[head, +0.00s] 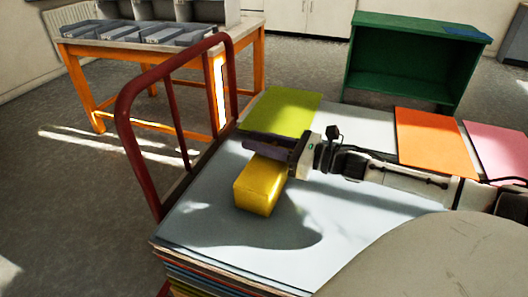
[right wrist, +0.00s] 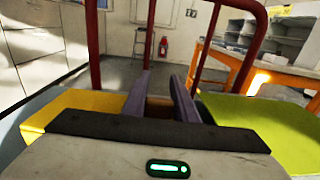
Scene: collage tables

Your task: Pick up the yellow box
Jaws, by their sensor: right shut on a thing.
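The yellow box (head: 259,186) is a long block on the pale blue top sheet of a stack, near its left side. I cannot tell whether it touches the sheet or is slightly raised. My left gripper is not in view.
A red rail (head: 126,130) stands along the stack's left edge. Green (head: 284,110), orange (head: 433,140) and pink (head: 498,148) sheets lie at the back. An orange table (head: 150,50) with grey trays and a green shelf (head: 410,62) stand beyond.

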